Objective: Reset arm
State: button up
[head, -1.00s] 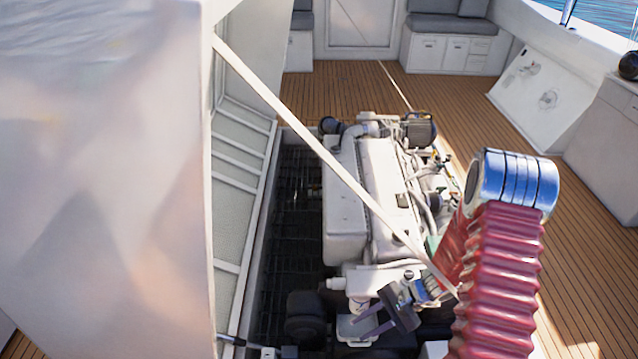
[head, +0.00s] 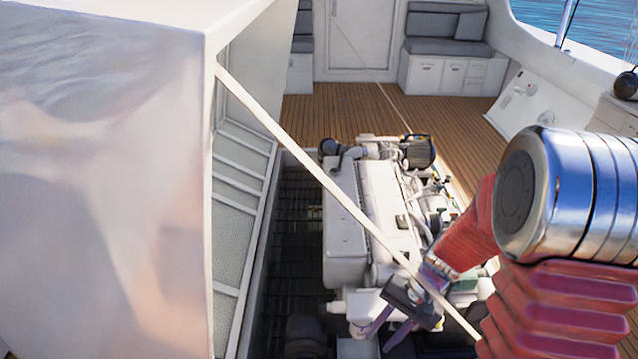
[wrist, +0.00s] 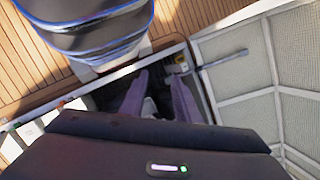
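My gripper (head: 379,338) is in the lower middle of the head view, over the front end of the white engine (head: 345,225). Its two purple fingers are spread apart and point down to the left. In the wrist view the gripper (wrist: 159,76) also shows both fingers apart, with a pale shape between them that I cannot make out. No held object shows. My red arm with its shiny joint fills the right side of the head view.
A raised white hatch (head: 100,190) fills the left. A pale strap (head: 310,180) runs diagonally from it, crossing the picture close to my gripper. A dark engine bay (head: 290,250) lies open beneath. Wooden deck (head: 460,125) is clear behind the engine. White cabinets (head: 450,75) stand at the back.

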jog(key=s+r+n+t+h, duration=0.2)
jog(key=s+r+n+t, duration=0.1)
jog(key=r, duration=1)
jog(key=s+d+r+n+t+h, duration=0.1)
jog(key=s+r+n+t+h, duration=0.2)
jog(key=r, duration=1)
jog(key=shift+s+r+t, duration=0.2)
jog(key=shift+s+t, duration=0.7)
jog(key=shift+s, duration=0.05)
